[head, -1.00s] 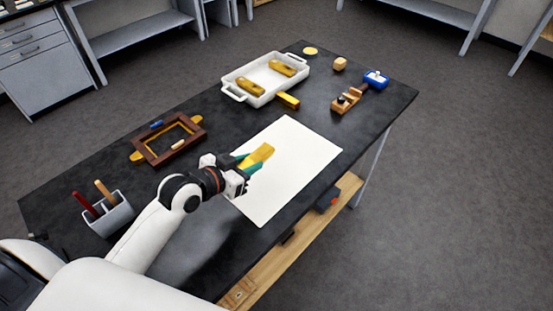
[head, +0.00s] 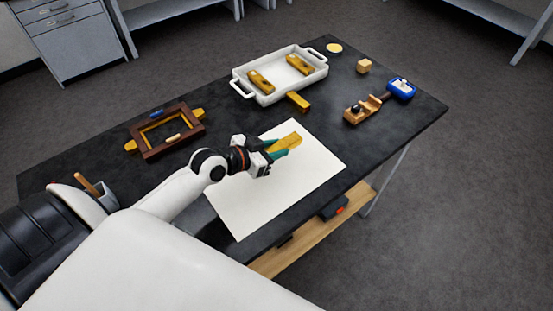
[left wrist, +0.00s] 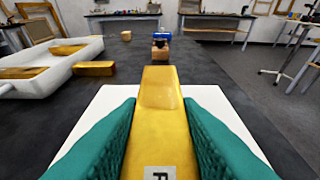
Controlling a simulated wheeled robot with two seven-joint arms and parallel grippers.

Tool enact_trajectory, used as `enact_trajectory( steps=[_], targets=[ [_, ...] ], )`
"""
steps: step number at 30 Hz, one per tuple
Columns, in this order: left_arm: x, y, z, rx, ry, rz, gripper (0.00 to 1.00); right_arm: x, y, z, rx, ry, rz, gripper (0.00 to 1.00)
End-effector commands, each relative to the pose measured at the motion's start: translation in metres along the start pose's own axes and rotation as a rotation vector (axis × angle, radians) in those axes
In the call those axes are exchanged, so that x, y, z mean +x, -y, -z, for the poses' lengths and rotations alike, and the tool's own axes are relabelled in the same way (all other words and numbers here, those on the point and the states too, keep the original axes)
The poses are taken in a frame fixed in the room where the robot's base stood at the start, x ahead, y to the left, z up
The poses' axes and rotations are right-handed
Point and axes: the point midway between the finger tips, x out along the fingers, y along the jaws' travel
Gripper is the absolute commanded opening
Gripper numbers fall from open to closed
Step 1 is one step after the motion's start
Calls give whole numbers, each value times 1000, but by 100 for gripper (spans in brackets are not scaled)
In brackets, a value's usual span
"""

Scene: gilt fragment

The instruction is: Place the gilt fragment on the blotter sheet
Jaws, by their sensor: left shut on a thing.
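The gilt fragment (head: 287,143) is a gold-yellow bar. My left gripper (head: 275,150) is shut on it, with the green finger pads on both sides. In the left wrist view the gilt fragment (left wrist: 158,110) points away from me between the pads, with a white label bearing a dark letter at its near end. The blotter sheet (head: 245,215) is a white sheet lying flat on the dark table. The gripper and fragment are over the sheet; I cannot tell the exact height. My right gripper is not in view.
A white tray (head: 268,97) holds two gold pieces, and another gold bar (head: 298,101) lies beside it. A brown frame (head: 150,144) lies at the left. A wooden block tool (head: 361,109), a blue item (head: 402,89) and a small wood cube (head: 364,66) stand at the right.

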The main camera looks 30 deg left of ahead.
Motion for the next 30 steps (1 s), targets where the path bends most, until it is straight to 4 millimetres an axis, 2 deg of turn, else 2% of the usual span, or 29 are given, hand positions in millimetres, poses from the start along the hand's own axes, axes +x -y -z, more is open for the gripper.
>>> enact_trajectory(
  steps=[6, 11, 23, 24, 27, 30],
  targets=[
    [9, 0, 22, -2, -1, 0, 8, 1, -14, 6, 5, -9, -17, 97],
    [17, 0, 41, -1, -1, 0, 8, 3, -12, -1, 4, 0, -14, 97],
    [20, 0, 47, 2, 2, 0, 8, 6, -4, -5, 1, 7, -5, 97],
    [20, 0, 47, 1, 1, 0, 34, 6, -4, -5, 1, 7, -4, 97],
    [20, 0, 46, 1, 1, 0, 50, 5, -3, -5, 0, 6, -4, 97],
    [20, 0, 46, 1, 1, 0, 52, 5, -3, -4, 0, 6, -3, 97]
  ],
)
